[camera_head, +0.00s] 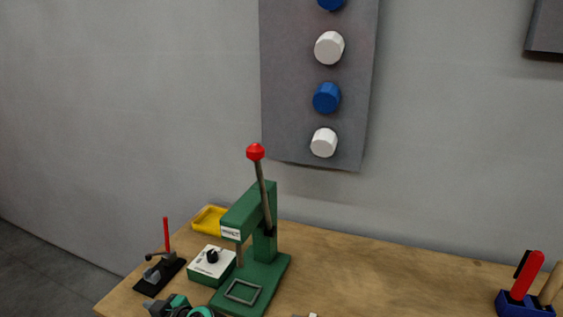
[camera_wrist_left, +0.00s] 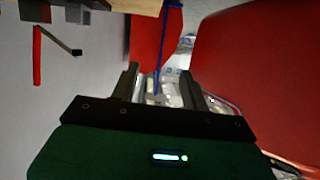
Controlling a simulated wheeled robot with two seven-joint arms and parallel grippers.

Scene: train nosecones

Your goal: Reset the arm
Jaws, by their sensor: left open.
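My left gripper (camera_wrist_left: 162,92) shows in the left wrist view with its two dark fingers apart. I see nothing clearly held between them. A thin blue strip and blurred pale, shiny items lie beyond the fingertips. In the head view I cannot make out my left gripper for certain, and my right gripper is not in view.
A wooden bench (camera_head: 370,270) carries a green lever press (camera_head: 255,225), a control box (camera_head: 212,262), a yellow tray (camera_head: 209,220), a small red-handled clamp (camera_head: 162,268) and a blue holder (camera_head: 522,302). Large red surfaces (camera_wrist_left: 255,75) stand close in the left wrist view.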

